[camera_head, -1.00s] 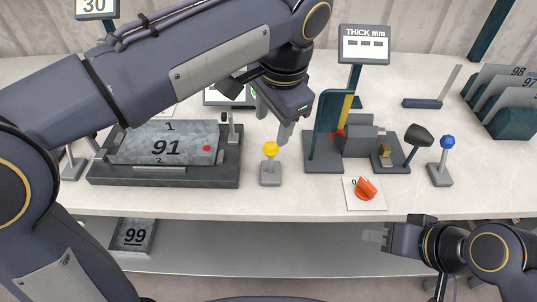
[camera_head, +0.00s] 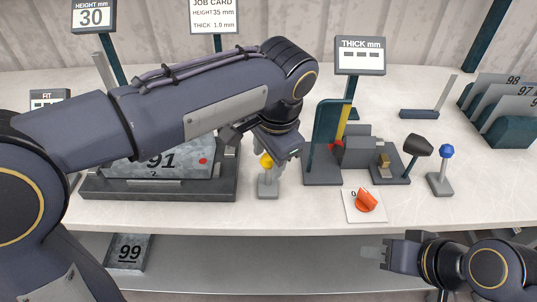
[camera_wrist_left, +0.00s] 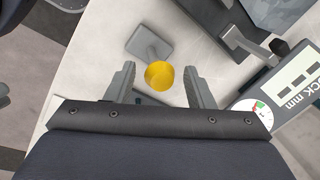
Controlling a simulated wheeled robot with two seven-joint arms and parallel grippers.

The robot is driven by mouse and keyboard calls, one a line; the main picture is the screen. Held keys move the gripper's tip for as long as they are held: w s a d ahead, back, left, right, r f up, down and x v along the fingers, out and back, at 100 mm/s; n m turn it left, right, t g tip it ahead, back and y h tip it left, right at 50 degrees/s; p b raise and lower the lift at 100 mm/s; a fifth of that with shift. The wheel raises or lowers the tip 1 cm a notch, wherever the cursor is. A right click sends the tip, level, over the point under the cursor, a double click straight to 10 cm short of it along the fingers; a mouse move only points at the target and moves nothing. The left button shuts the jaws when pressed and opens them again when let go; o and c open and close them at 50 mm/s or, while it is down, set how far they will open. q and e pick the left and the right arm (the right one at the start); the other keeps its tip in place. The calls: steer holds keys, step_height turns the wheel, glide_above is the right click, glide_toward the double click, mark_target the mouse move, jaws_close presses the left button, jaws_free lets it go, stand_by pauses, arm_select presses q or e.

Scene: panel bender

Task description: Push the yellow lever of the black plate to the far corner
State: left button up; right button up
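A yellow-knobbed lever (camera_head: 266,160) stands on a small grey base (camera_head: 267,192) near the table's front edge. Its knob shows in the left wrist view (camera_wrist_left: 159,75). My left gripper (camera_head: 269,168) is open and lowered over the knob. In the left wrist view its fingers stand on either side of the knob, with gaps visible. A dark plate-like bed (camera_head: 160,190) holding a metal sheet marked 91 lies left of the lever, partly hidden by my left arm. My right gripper (camera_head: 374,253) is low at the right, in front of the table, with nothing visible in it.
Right of the lever stands a dark device (camera_head: 322,170) with a yellow bar. An orange knob (camera_head: 366,202), a black-headed lever (camera_head: 418,145) and a blue-knobbed lever (camera_head: 446,152) are further right. A THICK mm display (camera_head: 360,55) stands behind. The front table strip is clear.

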arm_select(q)
jaws_close()
steer(key=shift+w+r+p, duration=0.15)
steer(key=shift+r+p, duration=0.05)
steer(key=shift+p, duration=0.4)
steer(key=shift+w+f+g+p, duration=0.25)
steer(key=shift+w+g+p, duration=0.65)
steer(key=shift+p, duration=1.5)
steer(key=shift+w+f+g+p, duration=0.2)
steer(key=shift+w+g+p, duration=0.7)
steer(key=shift+p, duration=1.55)
steer(key=shift+w+f+g+p, duration=0.4)
steer(key=shift+g+p, duration=0.8)
steer(key=shift+p, duration=1.2)
steer(key=shift+w+r, duration=0.1)
steer(key=shift+o, duration=0.7)
jaws_free()
steer(key=shift+w, duration=0.1)
